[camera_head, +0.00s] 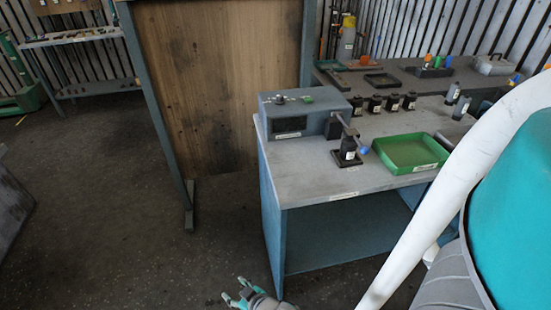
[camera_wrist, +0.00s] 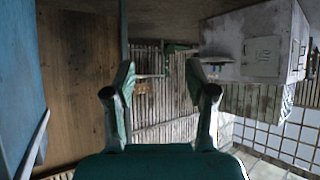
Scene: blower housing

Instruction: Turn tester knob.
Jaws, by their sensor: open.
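The tester (camera_head: 295,115) is a grey-blue box at the back left corner of the workbench. Small knobs (camera_head: 281,99) sit on its top, one dark and one green, and a dark window is on its front. Which one is the tester knob I cannot tell. A lever with a blue ball end (camera_head: 364,150) is at its right side, over a black block (camera_head: 348,150) on a dark plate. My gripper (camera_head: 236,294) is low in front of the bench, well below the tester. In the wrist view my gripper (camera_wrist: 160,92) is open with nothing between its fingers; the tester is not visible there.
A green tray (camera_head: 410,153) and several black blocks (camera_head: 375,104) stand on the workbench (camera_head: 310,185). An open shelf is below. A wooden panel (camera_head: 225,80) on metal legs stands behind left. The floor (camera_head: 110,230) at left is clear. A second bench stands at the back right.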

